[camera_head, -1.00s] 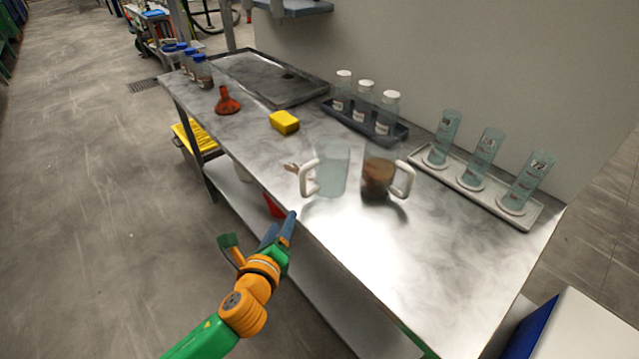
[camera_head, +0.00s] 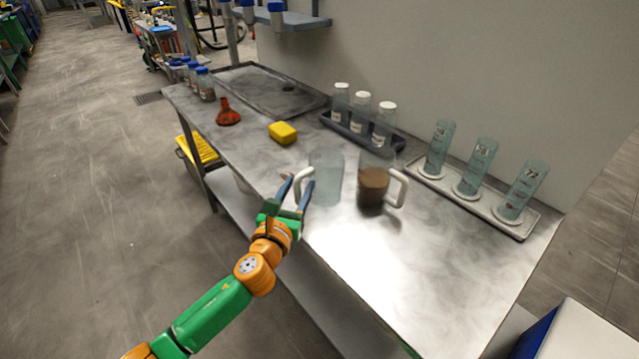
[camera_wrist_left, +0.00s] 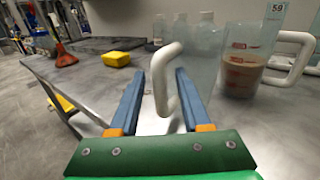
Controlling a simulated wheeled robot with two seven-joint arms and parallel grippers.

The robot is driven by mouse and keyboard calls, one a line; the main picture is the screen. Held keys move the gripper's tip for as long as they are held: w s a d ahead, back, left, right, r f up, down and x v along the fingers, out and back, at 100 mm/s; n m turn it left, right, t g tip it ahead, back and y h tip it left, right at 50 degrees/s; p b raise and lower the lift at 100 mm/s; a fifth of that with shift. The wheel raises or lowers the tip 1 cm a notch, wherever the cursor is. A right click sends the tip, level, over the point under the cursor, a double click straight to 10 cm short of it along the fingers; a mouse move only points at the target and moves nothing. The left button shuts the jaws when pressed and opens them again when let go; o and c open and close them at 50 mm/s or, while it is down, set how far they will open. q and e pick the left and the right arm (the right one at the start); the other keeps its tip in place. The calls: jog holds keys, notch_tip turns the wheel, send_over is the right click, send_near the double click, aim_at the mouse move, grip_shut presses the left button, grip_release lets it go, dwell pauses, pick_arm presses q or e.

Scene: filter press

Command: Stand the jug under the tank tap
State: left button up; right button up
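A clear, empty-looking jug (camera_head: 327,172) with a white handle stands upright near the front edge of the steel bench. A second clear jug (camera_head: 373,188) to its right holds brown liquid; its handle points right. My left gripper (camera_head: 298,181) is open at the empty jug's handle. In the left wrist view the white handle (camera_wrist_left: 165,75) stands between the two spread blue fingers, with a gap visible on the left side. My right gripper is not in view. Blue-ended fittings (camera_head: 276,8) show under a shelf at the top edge; whether they are the tank tap, I cannot tell.
White-capped bottles (camera_head: 359,114) stand in a dark tray along the wall. Several cylinders (camera_head: 476,167) stand in a pale rack at right. The bench's front right is clear.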

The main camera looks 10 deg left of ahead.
pick_arm(q)
grip_shut()
dwell(1.2)
